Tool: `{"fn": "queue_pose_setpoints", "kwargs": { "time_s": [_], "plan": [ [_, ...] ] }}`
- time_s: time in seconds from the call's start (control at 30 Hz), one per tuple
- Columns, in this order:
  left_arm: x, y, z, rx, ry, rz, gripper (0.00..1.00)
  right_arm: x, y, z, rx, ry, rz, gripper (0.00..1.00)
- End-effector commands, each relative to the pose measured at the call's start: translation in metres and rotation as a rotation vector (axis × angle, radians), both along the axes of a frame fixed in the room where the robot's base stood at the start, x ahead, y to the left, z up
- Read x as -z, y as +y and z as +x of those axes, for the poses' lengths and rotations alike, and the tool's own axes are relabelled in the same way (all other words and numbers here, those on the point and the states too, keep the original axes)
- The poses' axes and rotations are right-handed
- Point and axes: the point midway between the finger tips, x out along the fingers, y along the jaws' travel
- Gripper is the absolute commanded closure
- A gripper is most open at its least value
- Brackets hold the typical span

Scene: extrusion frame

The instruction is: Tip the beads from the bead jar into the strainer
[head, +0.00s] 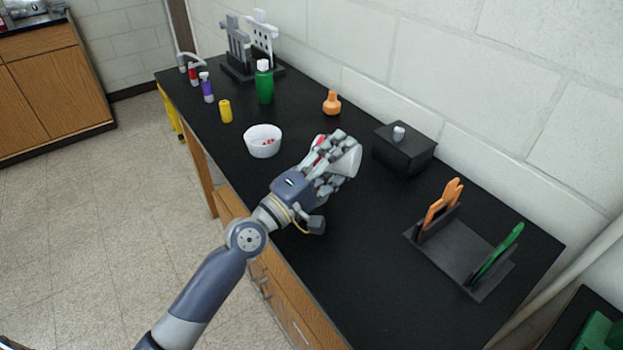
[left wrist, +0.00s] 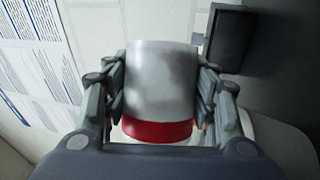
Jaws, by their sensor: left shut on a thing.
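My left gripper (head: 338,158) is shut on the bead jar (head: 347,161) and holds it to the right of the strainer. In the left wrist view the jar (left wrist: 161,85) is a pale grey-white cylinder with a red band, between the two fingers. In the head view it looks tilted, its pale end toward the right; fingers hide much of it. I cannot tell how many beads it holds. The strainer (head: 263,149), a white bowl, stands upright on the black bench with some small red pieces inside. My right gripper is not in view.
The black bench (head: 345,255) is clear in front of my gripper. A black box (head: 404,152) stands just right of the jar. Behind are an orange flask (head: 332,103) and green bottle (head: 264,85); a yellow container (head: 225,111) is left. A black rack (head: 455,252) stands at right.

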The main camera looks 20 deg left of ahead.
Motion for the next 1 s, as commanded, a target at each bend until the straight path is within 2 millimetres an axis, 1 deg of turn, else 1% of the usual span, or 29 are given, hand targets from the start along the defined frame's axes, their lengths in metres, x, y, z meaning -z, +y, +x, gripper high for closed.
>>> {"fn": "queue_pose_setpoints", "kwargs": {
  "time_s": [0.2,0.53,1.0],
  "plan": [
    [0.003,0.001,0.000,-0.001,0.004,-0.030,0.72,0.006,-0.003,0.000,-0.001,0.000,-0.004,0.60],
    [0.005,0.003,0.000,-0.001,0.009,-0.075,0.72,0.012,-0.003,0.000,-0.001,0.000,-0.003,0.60],
    [0.001,0.005,0.001,-0.001,0.019,-0.138,0.72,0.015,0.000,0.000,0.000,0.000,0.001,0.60]
  ]
}}
